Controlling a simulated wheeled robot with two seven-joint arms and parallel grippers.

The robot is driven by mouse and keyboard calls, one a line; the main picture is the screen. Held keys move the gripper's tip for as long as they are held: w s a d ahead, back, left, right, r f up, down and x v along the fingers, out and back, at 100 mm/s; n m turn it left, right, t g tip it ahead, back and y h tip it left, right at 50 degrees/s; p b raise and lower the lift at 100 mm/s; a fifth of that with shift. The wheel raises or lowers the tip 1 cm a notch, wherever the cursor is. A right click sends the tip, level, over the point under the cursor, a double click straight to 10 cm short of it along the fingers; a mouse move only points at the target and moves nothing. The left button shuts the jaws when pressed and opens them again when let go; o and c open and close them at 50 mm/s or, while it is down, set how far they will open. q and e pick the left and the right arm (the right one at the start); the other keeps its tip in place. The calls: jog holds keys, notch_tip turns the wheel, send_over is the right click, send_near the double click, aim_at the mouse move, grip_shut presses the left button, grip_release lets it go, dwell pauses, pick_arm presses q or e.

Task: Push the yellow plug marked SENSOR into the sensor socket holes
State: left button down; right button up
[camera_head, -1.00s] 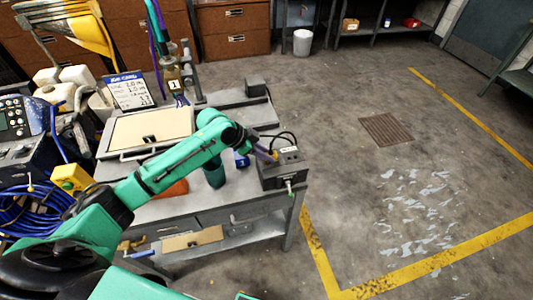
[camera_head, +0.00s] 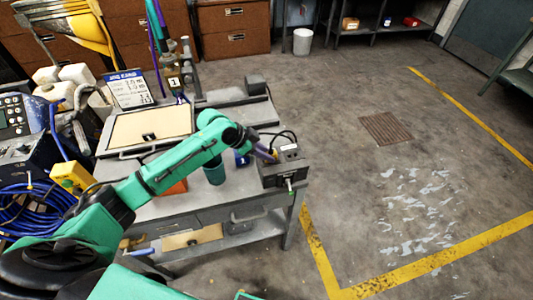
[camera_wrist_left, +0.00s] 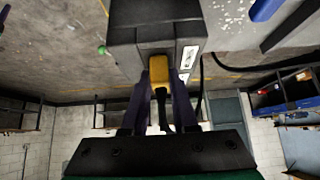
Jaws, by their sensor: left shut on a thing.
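A yellow plug (camera_wrist_left: 159,72) is between my left gripper's dark fingers in the left wrist view. Its black cable hangs back between the fingers. My left gripper (camera_head: 270,155) is shut on the plug. The plug's front end meets the face of a dark grey box (camera_wrist_left: 125,42), which has white labels beside the plug. I cannot see the socket holes or how deep the plug sits. In the head view the box (camera_head: 282,176) stands on the right corner of the cart top, and the fingers hide the plug. My right gripper is not in view.
A black cable loops behind the box. Coiled blue hose (camera_head: 40,210) lies at left. The floor to the right is open.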

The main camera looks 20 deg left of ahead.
pick_arm(q)
jog(key=shift+s+f, duration=0.1)
jog(key=shift+f, duration=0.15)
jog(key=c, duration=0.6)
grip_release()
jog(key=o, duration=0.3)
jog(key=shift+a+r+p, duration=0.3)
jog(key=shift+r+p, duration=0.3)
jog(key=shift+p, duration=0.1)
jog(key=p+v, duration=0.5)
jog(key=shift+s+a+r, duration=0.25)
